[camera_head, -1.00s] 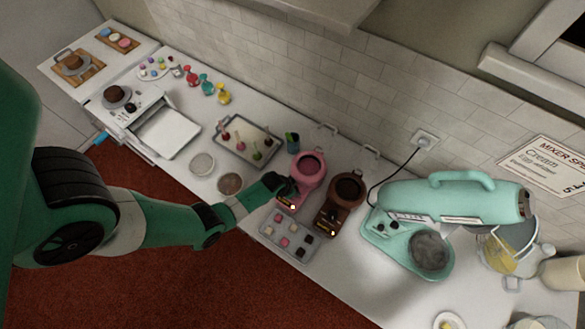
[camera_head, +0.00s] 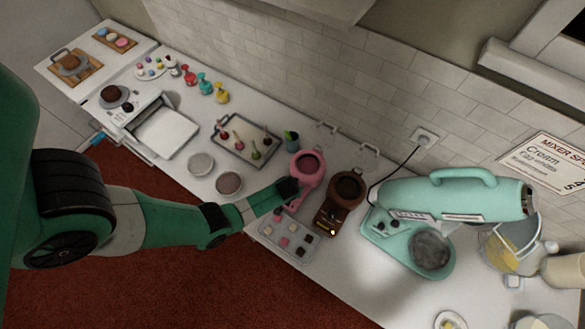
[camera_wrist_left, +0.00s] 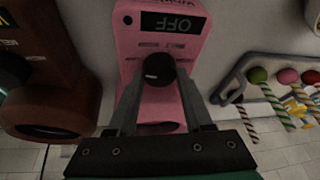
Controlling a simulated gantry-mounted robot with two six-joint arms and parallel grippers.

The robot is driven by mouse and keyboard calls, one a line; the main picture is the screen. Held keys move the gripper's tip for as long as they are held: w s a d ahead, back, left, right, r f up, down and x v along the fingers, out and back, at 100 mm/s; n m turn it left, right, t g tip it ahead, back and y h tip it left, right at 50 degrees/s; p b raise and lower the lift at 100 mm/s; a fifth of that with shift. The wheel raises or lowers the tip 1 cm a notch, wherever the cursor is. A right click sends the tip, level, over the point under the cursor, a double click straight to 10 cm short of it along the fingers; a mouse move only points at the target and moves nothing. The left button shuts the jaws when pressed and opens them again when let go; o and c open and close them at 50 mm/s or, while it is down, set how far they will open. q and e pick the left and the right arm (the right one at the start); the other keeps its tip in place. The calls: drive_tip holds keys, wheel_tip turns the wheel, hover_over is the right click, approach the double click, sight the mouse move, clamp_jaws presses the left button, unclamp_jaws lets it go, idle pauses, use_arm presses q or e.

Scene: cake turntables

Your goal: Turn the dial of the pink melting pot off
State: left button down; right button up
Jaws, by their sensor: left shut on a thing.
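The pink melting pot (camera_head: 306,165) stands on the counter, and its front panel (camera_wrist_left: 188,45) fills the top middle of the left wrist view. Its display (camera_wrist_left: 172,22) reads OFF, upside down in that view. The round black dial (camera_wrist_left: 158,70) sits below the display, with a pale mark on it. My left gripper (camera_head: 288,188) is at the pot's front. In the left wrist view its fingers (camera_wrist_left: 158,82) are shut on the dial, one on each side. My right gripper is in neither current view.
A brown melting pot (camera_head: 347,188) with an orange light stands just right. A tray of small chocolates (camera_head: 268,231) lies in front, and a tray of cake pops (camera_head: 262,160) behind left. The mint mixer (camera_head: 455,203) stands farther right.

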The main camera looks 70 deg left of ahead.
use_arm(q)
drive_tip(key=shift+c, duration=1.5)
unclamp_jaws()
drive_tip(key=shift+r, duration=0.1)
